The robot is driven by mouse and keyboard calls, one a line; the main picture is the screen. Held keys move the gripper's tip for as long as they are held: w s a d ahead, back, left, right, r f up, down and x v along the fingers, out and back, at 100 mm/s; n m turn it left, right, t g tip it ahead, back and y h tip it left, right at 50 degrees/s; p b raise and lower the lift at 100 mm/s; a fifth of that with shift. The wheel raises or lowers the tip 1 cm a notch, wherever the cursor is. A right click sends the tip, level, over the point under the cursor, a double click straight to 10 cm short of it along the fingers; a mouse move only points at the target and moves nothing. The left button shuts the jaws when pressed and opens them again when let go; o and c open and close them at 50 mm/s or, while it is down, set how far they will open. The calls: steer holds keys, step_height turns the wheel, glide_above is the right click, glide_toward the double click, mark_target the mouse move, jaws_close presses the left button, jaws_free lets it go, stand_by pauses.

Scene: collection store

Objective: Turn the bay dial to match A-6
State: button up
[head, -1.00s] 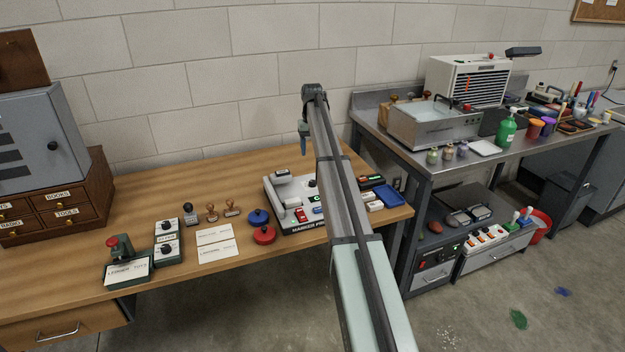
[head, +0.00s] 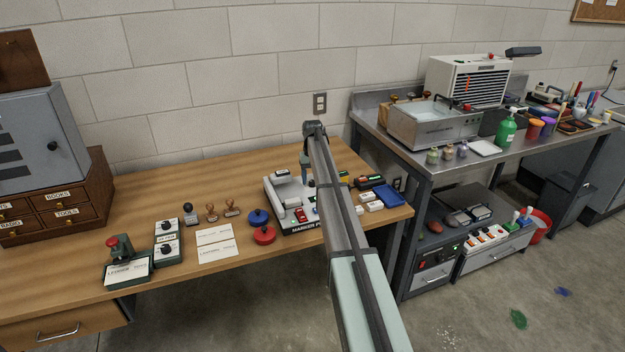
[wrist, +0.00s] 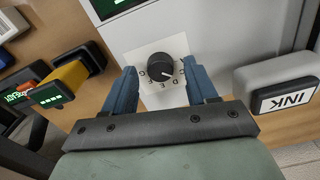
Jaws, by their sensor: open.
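In the wrist view a black round dial (wrist: 167,69) sits on a white plate (wrist: 148,55) with small letters around it; several, such as C, D and E, can be read, but no "A-6". A pale line shows on the dial's lower right. My gripper (wrist: 163,88) is open, its two blue fingers on either side of the dial's near side; whether they touch it cannot be told. In the head view my gripper (head: 305,160) hangs over the marker machine (head: 285,190), and my arm hides that machine's right part, including the dial.
In the wrist view a block labelled INK (wrist: 285,95) stands right of the fingers and a yellow-handled piece (wrist: 62,82) left. In the head view a blue tray (head: 389,195), a red knob (head: 264,235) and two white cards (head: 217,252) lie nearby.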

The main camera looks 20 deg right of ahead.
steer(key=shift+f, duration=0.3)
steer(key=c, duration=1)
steer(key=shift+c, duration=0.2)
steer(key=shift+n, duration=3.1)
